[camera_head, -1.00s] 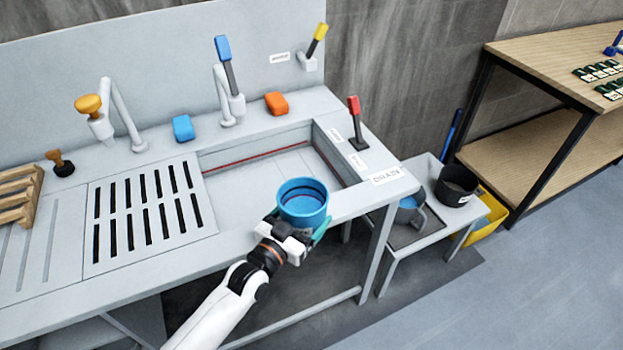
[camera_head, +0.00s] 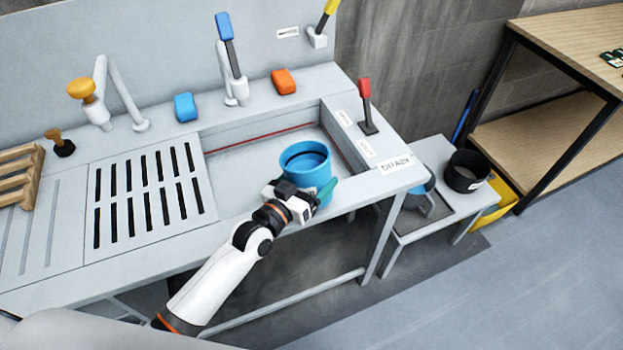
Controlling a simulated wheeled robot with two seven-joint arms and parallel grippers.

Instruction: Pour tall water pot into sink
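The tall blue pot (camera_head: 306,165) is held over the front right part of the sink (camera_head: 255,150), close to its front rim. It looks about upright, with its open top facing up. The level of any water inside is hard to tell. My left gripper (camera_head: 312,199) is shut on the pot's near side, low on its wall. One teal fingertip shows at the pot's right, and the other is hidden. My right gripper is not in view.
A red lever (camera_head: 366,108) stands on the sink's right rim beside a DRAIN label (camera_head: 395,164). A blue-handled faucet (camera_head: 233,75) stands behind the basin. A slotted drainboard (camera_head: 150,195) lies left. A low side table (camera_head: 445,205) holds a black pot (camera_head: 465,172).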

